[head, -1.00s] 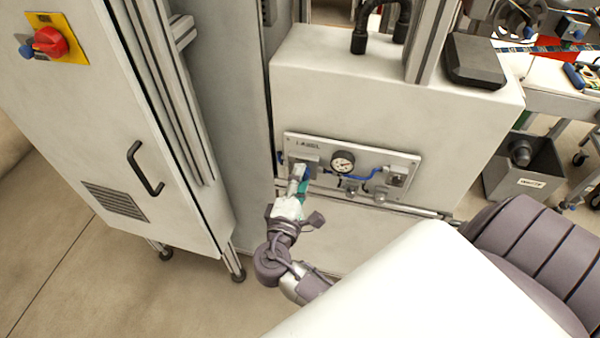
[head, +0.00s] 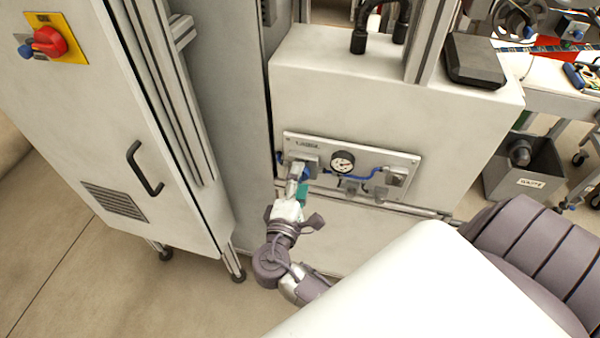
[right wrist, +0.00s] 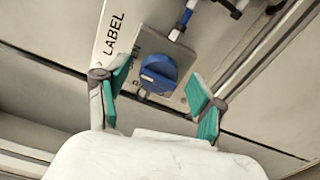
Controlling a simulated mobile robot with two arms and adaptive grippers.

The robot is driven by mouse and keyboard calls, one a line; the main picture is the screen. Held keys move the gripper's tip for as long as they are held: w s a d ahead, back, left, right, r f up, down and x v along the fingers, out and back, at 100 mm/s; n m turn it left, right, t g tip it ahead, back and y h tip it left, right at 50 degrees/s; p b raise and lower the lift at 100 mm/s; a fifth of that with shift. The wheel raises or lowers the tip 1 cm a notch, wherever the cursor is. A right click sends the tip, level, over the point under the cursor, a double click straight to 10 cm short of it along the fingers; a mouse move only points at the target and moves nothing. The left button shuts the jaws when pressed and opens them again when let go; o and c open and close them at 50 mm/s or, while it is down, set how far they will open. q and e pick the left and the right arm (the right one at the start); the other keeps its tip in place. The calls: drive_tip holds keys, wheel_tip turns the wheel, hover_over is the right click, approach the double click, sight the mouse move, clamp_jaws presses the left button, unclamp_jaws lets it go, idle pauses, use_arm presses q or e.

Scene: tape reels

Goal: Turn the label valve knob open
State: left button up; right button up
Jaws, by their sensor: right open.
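The label valve knob is a round blue knob (right wrist: 158,73) on a grey plate marked OPEN, below the word LABEL in the right wrist view. In the head view the knob (head: 305,173) shows at the left end of the panel (head: 408,163). My right gripper (right wrist: 160,88) is open, with teal-padded fingers on either side of the knob and visible gaps to it. In the head view the gripper (head: 297,190) is just in front of and below the knob. Part of the plate's lettering is hidden by the knob. My left gripper is not in view.
A pressure gauge (head: 342,161) and blue tubing (head: 367,175) sit right of the knob. A rail (head: 390,205) runs below the panel. A tall cabinet (head: 90,130) with a handle stands at the left. A grey waste bin (head: 530,183) stands at the right.

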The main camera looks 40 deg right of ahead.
drive_tip(key=v, duration=1.1)
drive_tip(key=shift+s+a, duration=0.3)
drive_tip(key=s+a+f+n+g+y, duration=0.15)
drive_tip(key=f+y, duration=0.25)
drive_tip(key=f, duration=1.1)
drive_tip(key=s+f+n+g+y, duration=0.1)
drive_tip(key=s+f+g+y, duration=0.25)
drive_tip(key=f, duration=1.15)
drive_tip(key=s+d+f+m+g+y, duration=0.2)
drive_tip(key=s+f+m, duration=0.3)
drive_tip(key=s+f, duration=0.5)
drive_tip(key=s+d+f+m+g+y, duration=0.3)
drive_tip(key=s+f, duration=0.7)
drive_tip(key=s, duration=0.4)
drive_tip(key=shift+d+m+g+y, duration=0.3)
drive_tip(key=shift+d+m+y, duration=0.35)
drive_tip(key=shift+m, duration=0.5)
